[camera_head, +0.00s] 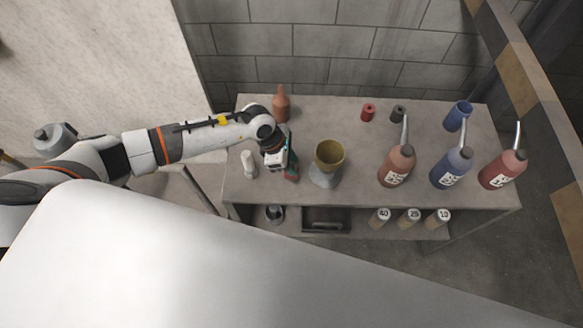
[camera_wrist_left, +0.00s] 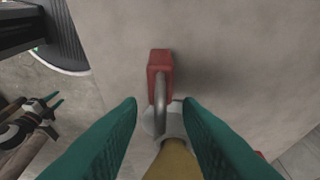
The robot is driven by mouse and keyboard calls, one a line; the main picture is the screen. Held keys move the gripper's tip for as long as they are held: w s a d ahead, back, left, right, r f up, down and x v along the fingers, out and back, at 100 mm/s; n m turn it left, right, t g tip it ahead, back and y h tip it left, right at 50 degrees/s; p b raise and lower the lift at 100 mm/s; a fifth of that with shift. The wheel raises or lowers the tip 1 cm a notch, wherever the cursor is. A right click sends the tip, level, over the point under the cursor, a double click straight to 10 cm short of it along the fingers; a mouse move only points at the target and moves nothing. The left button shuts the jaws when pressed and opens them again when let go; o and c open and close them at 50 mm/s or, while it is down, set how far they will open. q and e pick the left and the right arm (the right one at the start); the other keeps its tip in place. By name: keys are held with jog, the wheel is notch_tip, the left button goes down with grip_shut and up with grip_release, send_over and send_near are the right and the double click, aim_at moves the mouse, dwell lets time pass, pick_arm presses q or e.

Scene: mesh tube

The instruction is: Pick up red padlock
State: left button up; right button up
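The red padlock (camera_wrist_left: 160,78) has a red body and a grey metal shackle. In the left wrist view it is ahead of the fingertips, in line with the gap between them. In the head view a small red patch (camera_head: 291,174) shows by the fingertips; it looks like part of the padlock, and the rest is hidden. My left gripper (camera_head: 288,163) points down over the left part of the table. Its green fingers (camera_wrist_left: 160,105) are apart, with nothing clamped between them. My right gripper is not in view.
A yellow cup (camera_head: 330,153) stands close right of the left gripper. A pale bottle (camera_head: 248,163) is to its left and a brown bottle (camera_head: 281,104) behind. Spouted bottles (camera_head: 397,165) stand at the right. The grey table (camera_head: 340,108) has free room at the back middle.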

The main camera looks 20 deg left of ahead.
pick_arm(q)
jog(key=shift+d+f, duration=0.1)
jog(key=shift+f, duration=0.2)
grip_shut()
jog(key=shift+r, duration=0.15)
